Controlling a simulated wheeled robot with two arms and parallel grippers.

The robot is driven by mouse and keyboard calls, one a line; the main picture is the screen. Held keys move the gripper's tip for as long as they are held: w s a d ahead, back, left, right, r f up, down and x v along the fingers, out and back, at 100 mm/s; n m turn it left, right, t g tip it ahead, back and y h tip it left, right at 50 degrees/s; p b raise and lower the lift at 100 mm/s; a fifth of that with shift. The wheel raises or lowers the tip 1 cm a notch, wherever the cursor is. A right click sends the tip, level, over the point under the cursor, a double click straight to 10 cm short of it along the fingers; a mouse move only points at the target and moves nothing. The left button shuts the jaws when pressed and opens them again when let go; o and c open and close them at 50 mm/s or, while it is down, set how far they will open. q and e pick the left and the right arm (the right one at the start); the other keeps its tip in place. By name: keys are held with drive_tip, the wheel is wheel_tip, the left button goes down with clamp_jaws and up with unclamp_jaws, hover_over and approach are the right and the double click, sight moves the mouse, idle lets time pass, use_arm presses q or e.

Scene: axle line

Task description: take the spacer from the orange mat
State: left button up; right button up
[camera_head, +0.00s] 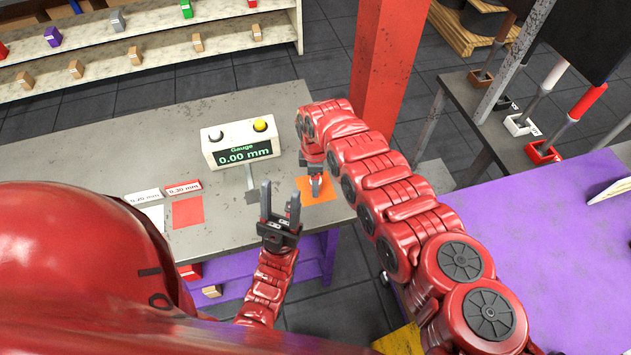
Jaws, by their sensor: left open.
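The orange mat (326,190) lies near the right end of the grey table, partly covered by my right arm. I cannot make out a spacer on it; one may be hidden behind my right gripper. My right gripper (315,182) points down over the orange mat. It is small and partly hidden by its own arm, so I cannot tell whether its jaws are open. My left gripper (280,205) is open and empty, fingers pointing up in the picture, at the table's front edge, left of the orange mat.
A white gauge box (238,144) with a yellow button reads 0.00 mm behind my grippers. A red mat (187,211) and a white mat (151,217) lie to the left, with label cards behind them. A red post (386,70) rises behind the table's right end.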

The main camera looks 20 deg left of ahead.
drive_tip(key=shift+d+f, duration=0.1)
drive_tip(key=shift+f, duration=0.2)
clamp_jaws()
